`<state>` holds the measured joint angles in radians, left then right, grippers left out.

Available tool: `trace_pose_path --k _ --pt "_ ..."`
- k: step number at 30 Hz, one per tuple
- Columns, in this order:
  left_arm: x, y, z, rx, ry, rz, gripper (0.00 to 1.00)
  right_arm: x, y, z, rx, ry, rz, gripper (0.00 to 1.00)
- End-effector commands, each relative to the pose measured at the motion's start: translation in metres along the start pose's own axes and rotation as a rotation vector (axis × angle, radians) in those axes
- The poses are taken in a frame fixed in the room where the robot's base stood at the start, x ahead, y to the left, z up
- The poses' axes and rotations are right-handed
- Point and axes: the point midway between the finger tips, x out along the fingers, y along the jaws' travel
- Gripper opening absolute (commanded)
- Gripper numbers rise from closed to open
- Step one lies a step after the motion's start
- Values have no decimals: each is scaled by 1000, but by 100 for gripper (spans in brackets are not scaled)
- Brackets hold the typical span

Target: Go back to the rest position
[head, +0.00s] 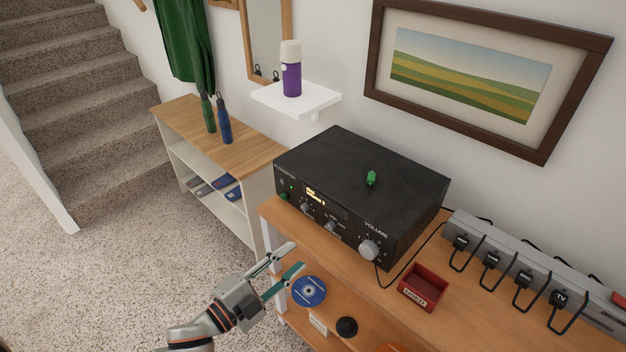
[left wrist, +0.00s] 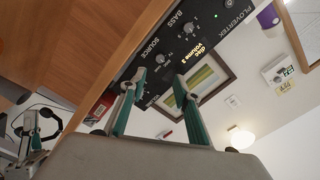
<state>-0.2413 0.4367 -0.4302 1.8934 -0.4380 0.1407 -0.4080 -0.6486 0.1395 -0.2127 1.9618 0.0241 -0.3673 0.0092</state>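My left gripper (head: 297,257) is in front of the wooden bench at the lower middle of the head view. Its two teal fingers are apart with nothing between them; they also show apart in the left wrist view (left wrist: 160,80). The fingers point toward the front of a black amplifier (head: 365,185) without visibly touching it. The amplifier's panel, with knobs and a lit display, shows behind the fingers in the left wrist view (left wrist: 185,55). What seems to be my right gripper (left wrist: 30,122) shows small at the left edge there; its finger opening is unclear.
The bench (head: 465,310) bears the amplifier, a red box (head: 423,287) and a grey power strip (head: 535,265) with black plugs. A blue disc (head: 309,291) lies on its lower shelf. A low shelf unit (head: 240,150) stands behind. Carpet (head: 130,270) is clear at left.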

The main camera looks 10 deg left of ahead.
Motion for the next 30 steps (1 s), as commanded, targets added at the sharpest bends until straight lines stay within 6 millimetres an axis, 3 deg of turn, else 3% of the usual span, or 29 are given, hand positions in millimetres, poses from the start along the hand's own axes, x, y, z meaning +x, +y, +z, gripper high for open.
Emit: trace_pose_path --k 4,7,12,18,22,30 --pt "-3 5 4 -40 -26 3 32 0 0 0 1 1 0 0" --pt "-18 25 18 -186 -126 12 32 0 0 0 1 1 0 0" --pt "-74 87 54 -588 -412 33 32 0 0 -1 2 1 0 0" --pt "-134 145 69 -899 -648 45 32 0 0 0 1 1 0 0" --pt "-150 159 70 -974 -704 44 32 0 0 0 1 1 0 0" --pt "-151 160 70 -980 -709 46 32 0 0 0 1 0 0 0"
